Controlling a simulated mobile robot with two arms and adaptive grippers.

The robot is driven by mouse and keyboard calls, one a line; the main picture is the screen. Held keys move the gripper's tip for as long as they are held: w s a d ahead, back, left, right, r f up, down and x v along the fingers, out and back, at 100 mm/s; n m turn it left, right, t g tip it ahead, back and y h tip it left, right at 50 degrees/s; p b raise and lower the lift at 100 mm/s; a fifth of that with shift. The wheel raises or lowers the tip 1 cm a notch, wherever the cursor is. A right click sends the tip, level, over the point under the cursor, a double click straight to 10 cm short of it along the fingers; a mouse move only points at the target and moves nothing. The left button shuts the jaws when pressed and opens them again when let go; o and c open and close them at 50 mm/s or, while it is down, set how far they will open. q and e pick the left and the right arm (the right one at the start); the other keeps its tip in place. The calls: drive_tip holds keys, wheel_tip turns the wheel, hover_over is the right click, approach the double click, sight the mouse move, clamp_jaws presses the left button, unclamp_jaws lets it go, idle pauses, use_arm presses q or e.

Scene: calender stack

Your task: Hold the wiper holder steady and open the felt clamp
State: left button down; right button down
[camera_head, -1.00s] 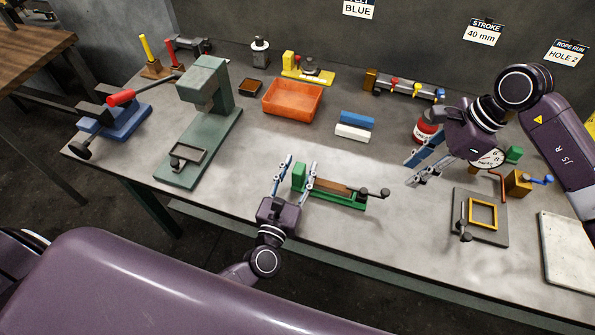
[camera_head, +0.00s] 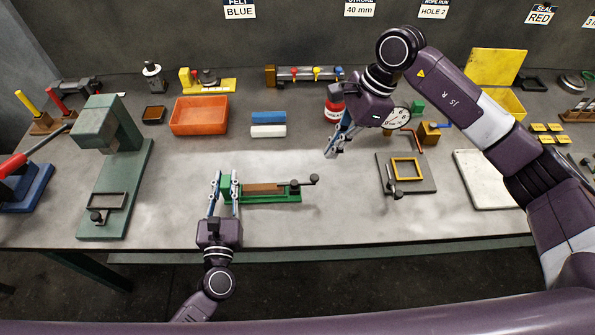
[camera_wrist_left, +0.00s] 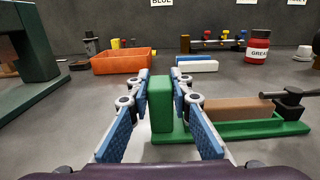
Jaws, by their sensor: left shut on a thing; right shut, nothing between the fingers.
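The wiper holder is a green base (camera_head: 265,200) with an upright green end block at its left, which also shows in the left wrist view (camera_wrist_left: 161,105). A brown strip (camera_head: 262,189) lies along it. At its right end is a black felt clamp (camera_head: 295,188) with a lever and knob pointing right; it also shows in the left wrist view (camera_wrist_left: 291,103). My left gripper (camera_head: 226,178) is shut on the green end block, one finger each side. My right gripper (camera_head: 334,152) is shut and empty, beyond and right of the clamp knob, apart from it.
Behind the holder lie a blue block (camera_head: 268,117) and a white block (camera_head: 268,131). An orange tray (camera_head: 199,129) stands behind left, a green press (camera_head: 112,190) at left. A red tin (camera_head: 333,112) stands near my right gripper. A plate with a yellow frame (camera_head: 407,183) lies right.

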drive_tip(key=s+a+f+m+g+y, duration=0.15)
drive_tip(key=s+a+m+y, duration=0.35)
drive_tip(key=m, duration=0.5)
drive_tip(key=s+a+f+m+g+y, duration=0.15)
drive_tip(key=s+m+y, duration=0.4)
drive_tip(key=m, duration=0.55)
drive_tip(key=s+d+f+n+t, duration=0.1)
drive_tip(key=d+f+n+t, duration=0.2)
drive_tip(key=n, duration=0.7)
drive_tip(key=s+d+f+n+t+h, duration=0.1)
drive_tip(key=d+f+n+t, duration=0.2)
drive_tip(key=d+n+t, duration=0.5)
drive_tip(key=s+d+f+n+t+h, duration=0.1)
drive_tip(key=d+n+t, duration=0.5)
drive_tip(key=n, duration=0.6)
drive_tip(key=shift+s+d+f, duration=0.25)
drive_tip(key=shift+d+f, duration=0.3)
drive_tip(key=shift+d, duration=0.1)
drive_tip(key=shift+s+d+f, duration=0.2)
drive_tip(key=shift+d+f, duration=0.3)
drive_tip(key=shift+d, duration=0.1)
